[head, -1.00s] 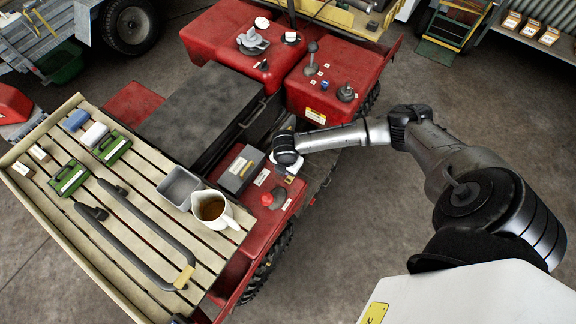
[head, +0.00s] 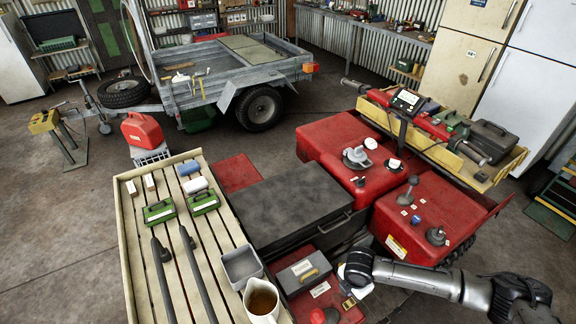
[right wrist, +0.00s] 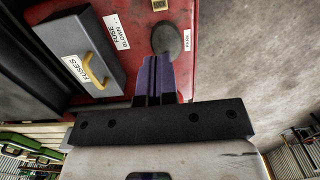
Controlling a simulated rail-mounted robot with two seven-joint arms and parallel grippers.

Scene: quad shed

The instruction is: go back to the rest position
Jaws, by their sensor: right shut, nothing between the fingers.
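My right arm enters the head view at the lower right, with its wrist (head: 358,275) beside the red quad bike's near side. In the right wrist view the two dark purple fingers of my right gripper (right wrist: 157,72) lie together, shut and empty. They point at the red bodywork (right wrist: 145,30), near a grey box labelled FUSES (right wrist: 75,50) with a yellow handle and a dark round knob (right wrist: 168,40). I cannot tell how far the fingertips are from the bodywork. My left gripper is not in view.
A slatted rack (head: 139,237) holds green cases, dark bars, a grey tin (head: 240,265) and a jug of brown liquid (head: 261,300). A dark lidded box (head: 290,205) sits mid-quad. A trailer (head: 220,75) stands behind.

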